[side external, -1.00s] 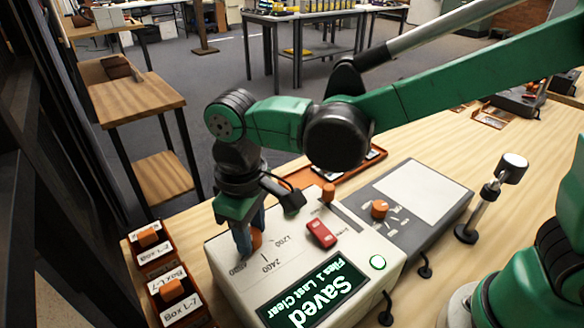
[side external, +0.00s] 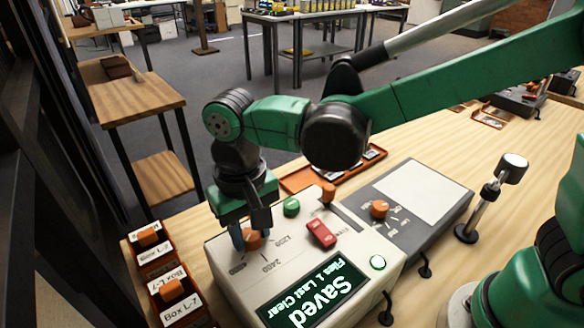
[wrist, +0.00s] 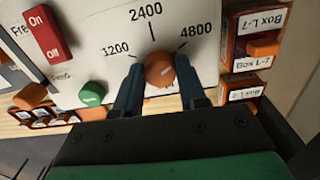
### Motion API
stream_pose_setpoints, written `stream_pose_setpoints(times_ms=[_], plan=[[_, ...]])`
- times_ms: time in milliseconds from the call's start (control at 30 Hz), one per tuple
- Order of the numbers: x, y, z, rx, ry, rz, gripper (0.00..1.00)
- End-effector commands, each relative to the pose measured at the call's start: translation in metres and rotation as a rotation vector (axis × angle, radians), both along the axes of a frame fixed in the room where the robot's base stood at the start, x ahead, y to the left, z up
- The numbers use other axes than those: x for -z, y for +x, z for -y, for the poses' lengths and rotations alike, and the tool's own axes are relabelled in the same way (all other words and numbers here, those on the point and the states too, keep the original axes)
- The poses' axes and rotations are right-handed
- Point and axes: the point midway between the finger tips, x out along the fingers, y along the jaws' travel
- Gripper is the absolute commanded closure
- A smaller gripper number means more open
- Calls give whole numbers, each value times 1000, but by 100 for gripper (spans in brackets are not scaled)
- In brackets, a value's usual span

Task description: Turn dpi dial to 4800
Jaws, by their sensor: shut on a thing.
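The orange dpi dial (side external: 253,240) is on the top of the white scanner box (side external: 225,270). In the wrist view the dial (wrist: 160,68) sits below the printed marks 1200, 2400 and 4800 (wrist: 196,30), with 4800 at the right. My gripper (wrist: 160,82) is shut on the dial, one dark finger on each side of it. In the side view my gripper (side external: 252,232) points down over the dial and its fingers partly hide it. I cannot make out a pointer on the dial, so its setting is unclear.
On the box are a red switch (side external: 321,234), a green button (side external: 291,207), an orange knob (side external: 328,192) and a screen reading "Saved" (side external: 318,291). A grey panel (side external: 410,205) adjoins at the right.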

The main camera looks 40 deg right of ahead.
Motion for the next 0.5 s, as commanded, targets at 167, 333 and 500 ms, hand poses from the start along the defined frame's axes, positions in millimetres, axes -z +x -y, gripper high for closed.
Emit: stream_pose_setpoints(times_ms=[167, 333, 500], plan=[[0, 0, 0, 5, 1, 0, 100], [0, 0, 0, 4, 1, 0, 100], [0, 0, 0, 3, 1, 0, 32]])
